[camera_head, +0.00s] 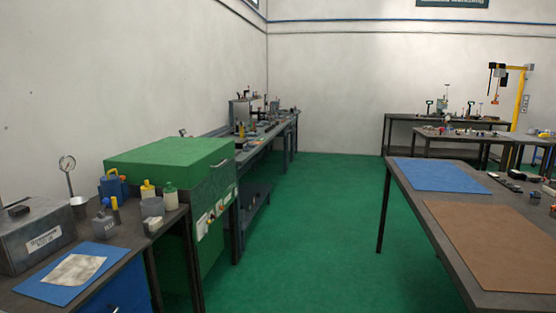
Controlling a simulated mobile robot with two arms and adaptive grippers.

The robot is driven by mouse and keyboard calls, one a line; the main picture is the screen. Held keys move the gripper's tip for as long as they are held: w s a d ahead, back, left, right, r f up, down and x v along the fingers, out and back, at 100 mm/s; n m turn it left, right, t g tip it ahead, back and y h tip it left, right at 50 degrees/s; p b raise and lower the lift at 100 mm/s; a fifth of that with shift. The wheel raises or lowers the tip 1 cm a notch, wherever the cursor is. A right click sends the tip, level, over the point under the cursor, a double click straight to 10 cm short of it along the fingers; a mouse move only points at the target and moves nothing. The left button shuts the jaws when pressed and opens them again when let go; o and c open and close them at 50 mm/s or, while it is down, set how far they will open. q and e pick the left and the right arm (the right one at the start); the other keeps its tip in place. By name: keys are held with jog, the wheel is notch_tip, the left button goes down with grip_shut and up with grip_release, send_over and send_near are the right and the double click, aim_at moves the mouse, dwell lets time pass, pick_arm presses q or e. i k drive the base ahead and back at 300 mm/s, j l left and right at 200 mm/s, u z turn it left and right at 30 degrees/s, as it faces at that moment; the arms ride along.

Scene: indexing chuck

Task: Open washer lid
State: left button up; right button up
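A large green box-shaped machine, which looks like the washer (210,205), stands on the left side between two benches. Its flat green lid (172,152) is down and closed. The front panel carries several small controls (212,216). A small light-coloured part, perhaps a handle, is at the lid's front edge, too small to tell. Neither of my grippers shows in the head view.
A near-left bench holds a grey metal box (35,234), a blue mat (45,285) and several bottles and cans. A table (470,285) with a blue mat (440,175) and a brown mat (500,240) stands at right. Green floor (315,240) between is clear.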

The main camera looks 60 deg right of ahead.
aim_at(182, 162)
jog(key=z, duration=1.55)
jog(key=u, duration=0.35)
jog(key=i+l+u, duration=0.2)
jog(key=u, duration=0.15)
jog(key=i+l+u, duration=0.15)
jog(key=u, duration=0.2)
jog(key=i+l+u, duration=0.1)
jog(key=l+u, duration=0.25)
